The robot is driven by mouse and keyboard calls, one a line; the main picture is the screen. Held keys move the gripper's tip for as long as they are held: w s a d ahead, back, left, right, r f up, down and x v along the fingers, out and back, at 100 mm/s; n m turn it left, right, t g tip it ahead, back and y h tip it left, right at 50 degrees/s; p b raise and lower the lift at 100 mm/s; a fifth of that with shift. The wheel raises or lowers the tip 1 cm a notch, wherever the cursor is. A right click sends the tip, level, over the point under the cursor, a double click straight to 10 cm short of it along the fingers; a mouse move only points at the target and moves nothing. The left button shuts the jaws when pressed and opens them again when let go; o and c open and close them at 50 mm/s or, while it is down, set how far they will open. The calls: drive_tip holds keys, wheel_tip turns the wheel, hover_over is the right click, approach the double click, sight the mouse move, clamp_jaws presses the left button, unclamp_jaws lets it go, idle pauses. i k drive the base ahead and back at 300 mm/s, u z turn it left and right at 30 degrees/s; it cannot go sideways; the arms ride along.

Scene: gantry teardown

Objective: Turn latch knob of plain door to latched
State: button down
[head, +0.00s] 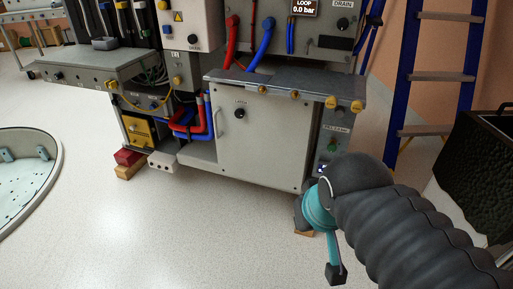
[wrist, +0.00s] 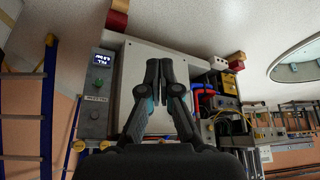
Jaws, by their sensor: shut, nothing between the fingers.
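The plain door (head: 262,145) is a light grey panel on the front of the cabinet and looks closed. Its round black latch knob (head: 240,114) sits near the upper left, under a small label; its exact turn is too small to read. A pale bar handle (head: 219,122) is left of the knob. In the wrist view, turned upside down, the door (wrist: 134,62) lies behind my gripper (wrist: 159,64). My gripper is shut and empty, its fingertips together in front of the door. The knob cannot be made out there. In the head view my arm is at the lower right, apart from the knob.
A metal shelf (head: 290,89) with yellow and brass fittings juts out above the door. Red and blue hoses (head: 190,125) hang left of it. A control panel with a green button (head: 332,146) is at right. A blue ladder (head: 437,76) stands farther right. Floor in front is clear.

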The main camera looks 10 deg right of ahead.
sight(239, 113)
drive_tip(key=z, duration=1.75)
drive_tip(key=k, duration=0.75)
drive_tip(key=u, duration=1.5)
